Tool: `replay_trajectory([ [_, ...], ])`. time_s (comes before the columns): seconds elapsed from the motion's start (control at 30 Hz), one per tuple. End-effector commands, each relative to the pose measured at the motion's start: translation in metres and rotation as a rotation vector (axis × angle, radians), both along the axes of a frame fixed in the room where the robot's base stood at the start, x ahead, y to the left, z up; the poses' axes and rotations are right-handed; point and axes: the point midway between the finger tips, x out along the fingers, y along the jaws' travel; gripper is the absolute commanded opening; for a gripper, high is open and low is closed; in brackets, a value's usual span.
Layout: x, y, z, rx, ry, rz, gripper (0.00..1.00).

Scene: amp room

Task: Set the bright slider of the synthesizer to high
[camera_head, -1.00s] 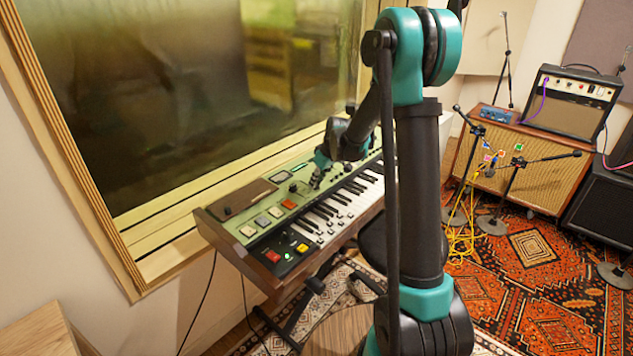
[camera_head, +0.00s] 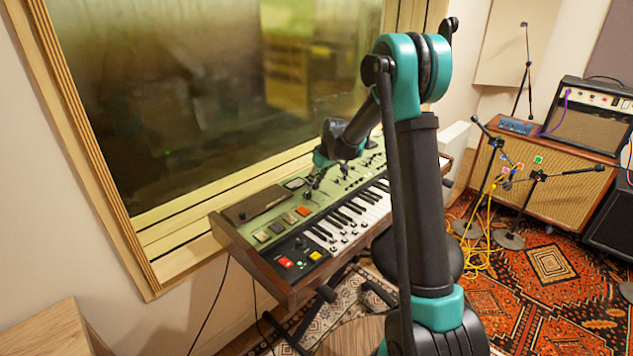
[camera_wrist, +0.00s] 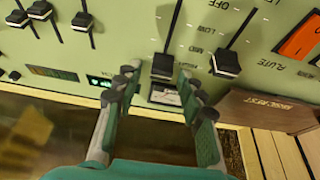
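The synthesizer (camera_head: 262,228) stands below the window, with a green panel and a keyboard. In the wrist view its panel (camera_wrist: 120,40) shows upside down. My gripper (camera_wrist: 159,82) is open, its fingers pointing at the panel. A dark slider cap with a pale edge (camera_wrist: 162,66) appears between the fingertips; I cannot tell whether they touch it. A second slider cap (camera_wrist: 226,63) is to the right, near lettering that reads OFF, LOW and MID. I cannot read a "bright" label. In the head view my gripper (camera_head: 314,178) is over the panel, partly hidden and small.
More slider caps (camera_wrist: 82,20) are at the left in the wrist view. An orange button (camera_wrist: 300,36) and a brown music rest (camera_wrist: 268,110) are at the right. Amplifiers (camera_head: 592,115) and microphone stands (camera_head: 512,240) are farther right.

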Motion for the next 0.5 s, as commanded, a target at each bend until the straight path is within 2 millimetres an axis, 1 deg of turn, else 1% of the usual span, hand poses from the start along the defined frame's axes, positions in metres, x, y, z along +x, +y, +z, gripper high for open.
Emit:
replay_trajectory([
  [0.3, -0.002, -0.001, 0.002, -0.001, 0.001, 0.000, 0.41],
  [0.37, -0.003, -0.003, 0.006, -0.001, 0.001, 0.000, 0.41],
  [0.5, -0.008, -0.008, 0.024, -0.001, 0.001, 0.000, 0.41],
])
